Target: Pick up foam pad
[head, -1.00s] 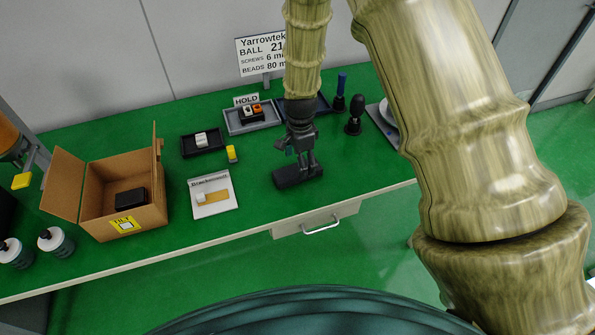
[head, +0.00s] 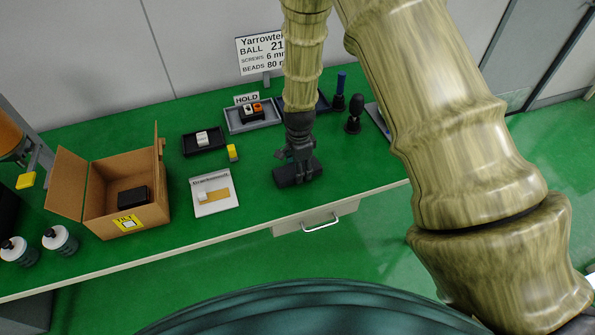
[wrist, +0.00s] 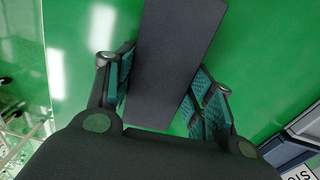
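The foam pad (head: 284,177) is a dark grey, flat rectangular block. It lies on the green bench top near the front edge, above the drawer, in the head view. In the wrist view the pad (wrist: 178,50) runs lengthwise between my fingers. My gripper (head: 299,164) points down at the pad, low over its middle. In the wrist view my gripper (wrist: 163,88) has its teal-lined fingers spread, one on each side of the pad. The fingers look close to its long edges; I cannot tell whether they touch.
A cardboard box (head: 98,218), a printed card (head: 212,205), a yellow-topped block (head: 233,153) and a black tray (head: 189,151) are to the left. A grey tray (head: 236,122) with a HOLD sign is behind. A dark knobbed stand (head: 353,126) is behind right.

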